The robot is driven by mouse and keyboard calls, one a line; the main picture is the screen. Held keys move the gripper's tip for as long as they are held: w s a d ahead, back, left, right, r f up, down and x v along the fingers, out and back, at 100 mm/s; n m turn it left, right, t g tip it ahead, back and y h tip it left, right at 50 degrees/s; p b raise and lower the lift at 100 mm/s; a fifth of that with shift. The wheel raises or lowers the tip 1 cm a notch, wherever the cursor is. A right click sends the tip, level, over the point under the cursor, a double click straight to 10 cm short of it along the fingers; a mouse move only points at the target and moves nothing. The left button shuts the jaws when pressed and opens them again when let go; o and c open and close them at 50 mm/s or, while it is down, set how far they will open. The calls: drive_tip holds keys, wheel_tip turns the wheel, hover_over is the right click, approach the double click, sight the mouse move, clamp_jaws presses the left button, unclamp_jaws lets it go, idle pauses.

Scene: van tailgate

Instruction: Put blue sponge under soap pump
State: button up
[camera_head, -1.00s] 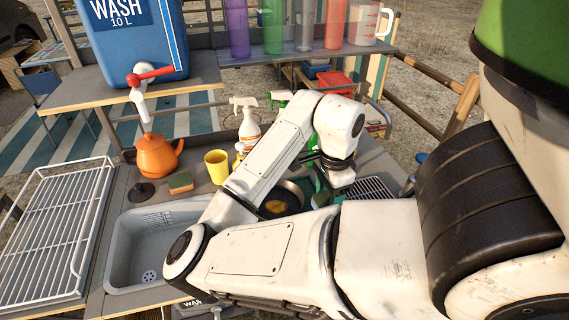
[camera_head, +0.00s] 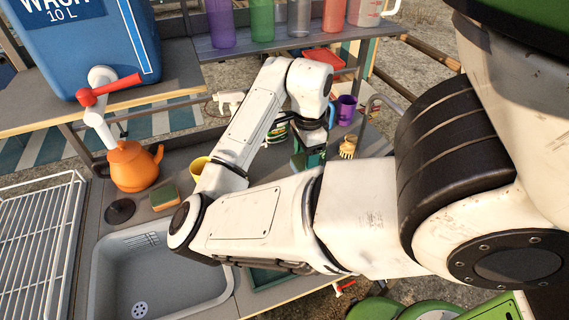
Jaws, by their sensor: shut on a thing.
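My gripper (camera_head: 311,150) is at the end of my bent arm, low over the counter right of the sink. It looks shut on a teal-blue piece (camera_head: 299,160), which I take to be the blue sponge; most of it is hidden. A blue upright part (camera_head: 331,115) shows just behind the gripper, too covered to name. I cannot pick out the soap pump; my arm hides much of the counter behind it.
A sink (camera_head: 160,275), an orange kettle (camera_head: 134,165), a green-and-brown sponge (camera_head: 164,196) and a yellow cup (camera_head: 199,168) are at left. A purple mug (camera_head: 346,108) and a yellowish brush-like thing (camera_head: 347,147) stand right of my gripper.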

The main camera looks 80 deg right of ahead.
drive_tip(key=w+d+f, duration=0.1)
drive_tip(key=d+f, duration=0.1)
drive_tip(key=w+d+f, duration=0.4)
drive_tip(key=d, duration=0.1)
drive_tip(key=shift+w+f+b, duration=0.1)
drive_tip(key=shift+f+b, duration=0.3)
drive_tip(key=shift+w+d+f, duration=0.15)
drive_tip(key=shift+d+f, duration=0.1)
drive_tip(key=shift+f, duration=0.2)
drive_tip(key=shift+w+d+f+p, duration=0.15)
drive_tip(key=shift+f+p, duration=0.35)
drive_tip(key=shift+f, duration=1.25)
drive_tip(key=shift+f, duration=0.15)
drive_tip(key=o, duration=1.1)
drive_tip(key=shift+c, duration=0.2)
wheel_tip(320, 180, up, 12)
drive_tip(key=p, duration=0.7)
drive_tip(key=shift+r, duration=0.2)
